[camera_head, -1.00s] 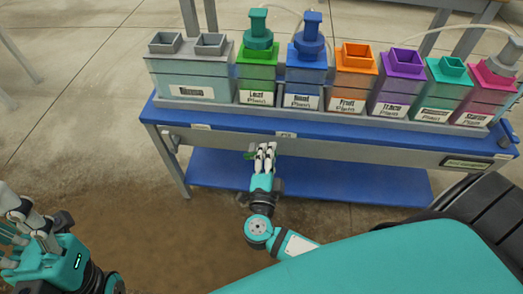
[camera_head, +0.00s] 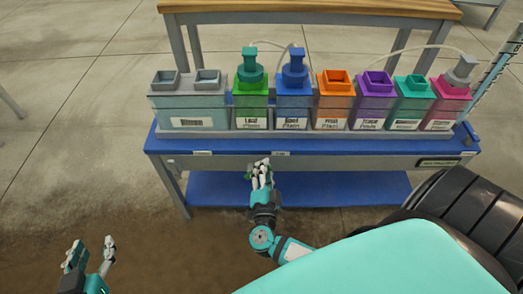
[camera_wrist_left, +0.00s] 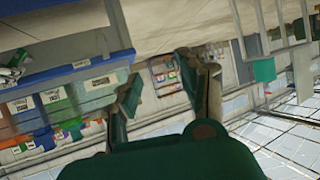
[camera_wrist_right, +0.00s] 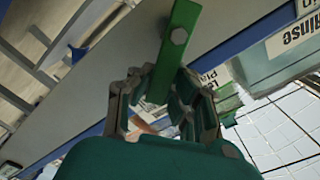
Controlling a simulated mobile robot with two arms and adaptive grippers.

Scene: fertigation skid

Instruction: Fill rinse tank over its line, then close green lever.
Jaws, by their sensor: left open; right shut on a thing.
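The rinse tank (camera_head: 190,110) is a pale blue box with two square grey openings, at the left end of the row on the blue stand. Its label shows large in the right wrist view (camera_wrist_right: 293,36). I cannot make out its line or water level. The green lever (camera_wrist_right: 183,38) is on the stand's front rail, under the tanks. My right gripper (camera_head: 261,163) is shut on the lever, its fingers on both sides of it in the right wrist view (camera_wrist_right: 160,95). My left gripper (camera_head: 89,254) is open and empty, low at the left, apart from the stand.
Green (camera_head: 252,102), blue, orange, purple, teal and pink tanks stand right of the rinse tank; some carry pump tops and hoses. A blue lower shelf (camera_head: 345,190) runs below. A wooden-topped table (camera_head: 320,8) stands behind. Floor is clear at the left.

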